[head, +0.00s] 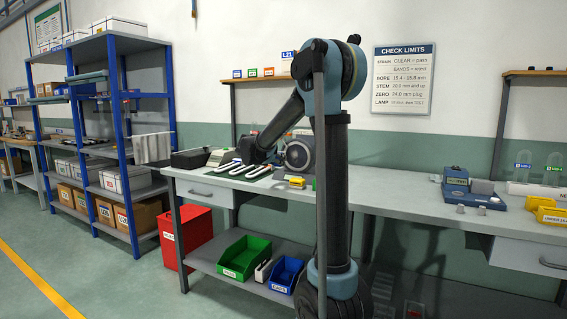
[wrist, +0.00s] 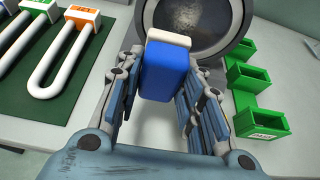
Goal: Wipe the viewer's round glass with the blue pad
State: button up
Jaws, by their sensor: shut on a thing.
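My gripper (wrist: 160,75) is shut on the blue pad (wrist: 166,72), a blue block with a whitish layer along its far edge. The pad sits between the fingers and points toward the viewer. The viewer's round glass (wrist: 194,18) is a dark, speckled disc in a grey ring, just beyond the pad. The pad overlaps its lower left part in the wrist view. I cannot tell whether pad and glass touch. In the head view the viewer (head: 300,152) stands on the bench, beside my arm's end; the pad is not discernible there.
In the wrist view a green rack (wrist: 250,100) stands right of the viewer, and white U-shaped tubes with coloured tags lie on a dark green mat (wrist: 75,120) at left. A yellow block (head: 297,182) sits near the bench (head: 400,200) front. The bench's middle is clear.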

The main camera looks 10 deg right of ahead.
jog(key=w+d, duration=0.4)
jog(key=w, duration=0.1)
jog(key=shift+w+f, duration=0.25)
jog(key=shift+f, duration=0.2)
jog(key=shift+w+d, duration=0.6)
jog(key=shift+w, duration=0.15)
dwell(1.1)
jog(key=shift+s+d, duration=1.2)
jog(key=shift+d, duration=0.4)
jog(key=shift+w, duration=0.15)
